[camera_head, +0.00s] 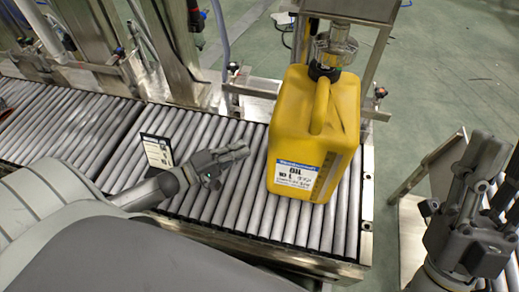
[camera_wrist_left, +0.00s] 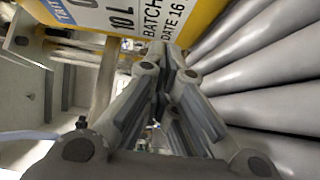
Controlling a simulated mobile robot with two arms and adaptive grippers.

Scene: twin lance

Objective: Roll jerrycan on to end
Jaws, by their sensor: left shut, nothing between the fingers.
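The yellow jerrycan (camera_head: 330,115) stands upright on the roller conveyor (camera_head: 235,205), close to its right end. The label and yellow side also fill the top of the left wrist view (camera_wrist_left: 125,15). My left gripper (camera_head: 245,149) is shut and empty, just left of the jerrycan above the rollers. Its closed fingers show in the left wrist view (camera_wrist_left: 165,60); whether they touch the can is unclear. My right gripper (camera_head: 490,150) points up at the right, off the conveyor; its finger gap is unclear.
A metal frame with a clear fitting (camera_head: 336,47) stands over the jerrycan's far top. A small label card (camera_head: 157,151) stands by the rollers left of my left gripper. A metal plate (camera_head: 412,185) stands right of the conveyor's end. Green floor (camera_head: 440,75) lies beyond.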

